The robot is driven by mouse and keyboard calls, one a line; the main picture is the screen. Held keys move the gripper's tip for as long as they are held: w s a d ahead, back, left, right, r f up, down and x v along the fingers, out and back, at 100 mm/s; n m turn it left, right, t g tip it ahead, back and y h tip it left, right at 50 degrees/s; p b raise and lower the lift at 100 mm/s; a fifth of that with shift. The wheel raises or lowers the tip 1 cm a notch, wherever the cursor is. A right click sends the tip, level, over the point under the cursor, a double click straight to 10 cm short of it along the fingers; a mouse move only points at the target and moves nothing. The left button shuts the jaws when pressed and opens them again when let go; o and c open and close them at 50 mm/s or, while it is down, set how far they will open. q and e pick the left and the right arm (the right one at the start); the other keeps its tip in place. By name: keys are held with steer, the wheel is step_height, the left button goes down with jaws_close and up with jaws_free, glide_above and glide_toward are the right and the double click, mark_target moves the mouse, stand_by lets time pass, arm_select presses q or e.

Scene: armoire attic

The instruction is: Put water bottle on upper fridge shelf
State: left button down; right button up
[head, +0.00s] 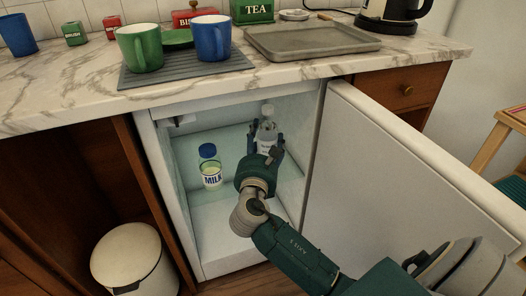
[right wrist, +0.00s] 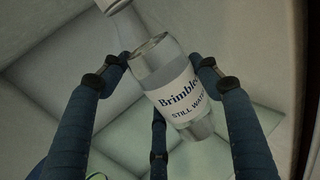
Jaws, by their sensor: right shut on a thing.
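The water bottle (head: 268,128) is clear with a white cap and label, inside the open fridge at the upper right. My right gripper (head: 266,147) is shut on it. In the right wrist view the fingers surround the bottle (right wrist: 172,82), whose label reads "STILL WAT…"; it looks tilted in that picture. A pale green glass shelf (head: 228,176) spans the fridge. I cannot tell whether the bottle's base touches the shelf, because my gripper hides it. My left gripper is not in view.
A milk bottle (head: 210,172) with a blue cap stands left of my gripper. The fridge door (head: 385,180) is open to the right, near my forearm. The counter (head: 80,92) above holds mugs (head: 140,48) and a grey tray (head: 310,40). A bin (head: 128,255) stands at lower left.

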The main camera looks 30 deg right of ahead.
mark_target(263, 149)
step_height(263, 149, down, 4)
steer(key=shift+r+b, duration=0.1)
steer(key=shift+b, duration=0.95)
steer(key=shift+w+f+b, duration=0.15)
steer(key=shift+f+b, duration=0.1)
steer(key=shift+b, duration=0.15)
steer(key=shift+w, duration=0.1)
steer(key=shift+r, duration=0.15)
steer(key=o, duration=1.7)
steer(key=shift+f, duration=0.2)
steer(key=shift+r, duration=0.1)
